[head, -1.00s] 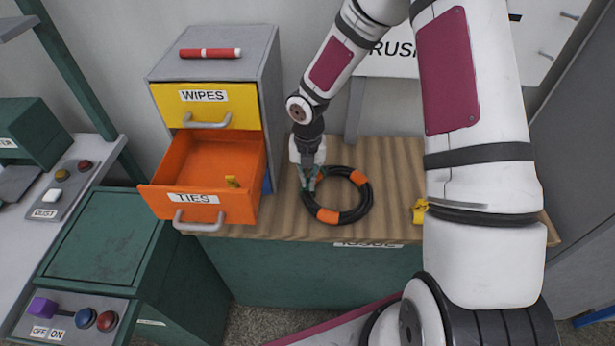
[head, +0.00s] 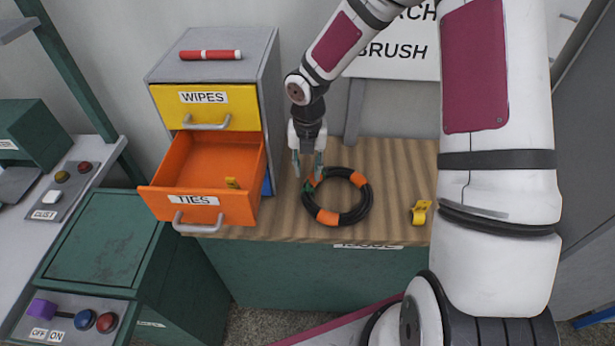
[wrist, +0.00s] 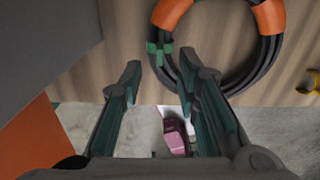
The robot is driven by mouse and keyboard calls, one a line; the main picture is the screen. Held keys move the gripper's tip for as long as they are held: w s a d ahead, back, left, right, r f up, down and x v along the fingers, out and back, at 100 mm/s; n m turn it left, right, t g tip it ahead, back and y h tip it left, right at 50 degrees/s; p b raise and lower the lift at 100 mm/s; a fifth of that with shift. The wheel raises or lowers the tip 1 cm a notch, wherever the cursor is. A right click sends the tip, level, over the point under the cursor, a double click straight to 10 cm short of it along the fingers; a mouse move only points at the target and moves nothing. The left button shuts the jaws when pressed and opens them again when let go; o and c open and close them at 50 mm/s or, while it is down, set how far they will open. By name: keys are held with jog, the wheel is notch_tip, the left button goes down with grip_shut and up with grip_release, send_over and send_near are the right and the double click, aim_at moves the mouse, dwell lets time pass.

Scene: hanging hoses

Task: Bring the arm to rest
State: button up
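My gripper (head: 308,168) is above the wooden worktop, just left of and above a coiled black hose (head: 357,212) with orange bands. The hose lies flat on the worktop. In the wrist view my gripper (wrist: 160,85) has its two fingers spread apart with nothing between them. A small green tie (wrist: 158,52) is around the hose's near-left part in the wrist view, just beyond the fingertips and apart from them. Part of the hose (wrist: 238,75) curves across the top right of that view.
An open orange drawer (head: 165,190) labelled TIES juts out left of my gripper, with a yellow piece (head: 232,183) inside. The yellow WIPES drawer (head: 170,103) above is shut. A yellow clip (head: 421,212) lies right of the hose. The worktop between them is clear.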

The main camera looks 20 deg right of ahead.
jog(key=s+d+r+m+t+h, duration=0.1)
jog(key=s+r+m, duration=0.25)
jog(key=r, duration=0.55)
jog(key=s+d+r+m+h, duration=0.1)
jog(key=s+r+m, duration=0.1)
jog(key=r+m, duration=0.45)
jog(key=s+a+r+m+t+y, duration=0.2)
jog(key=s+r+m+t, duration=0.2)
jog(key=s+r+m, duration=1.1)
jog(key=s+m, duration=0.3)
jog(key=m, duration=0.3)
jog(key=shift+r+m+t, duration=0.3)
jog(key=shift+r+m, duration=0.05)
jog(key=shift+m, duration=0.05)
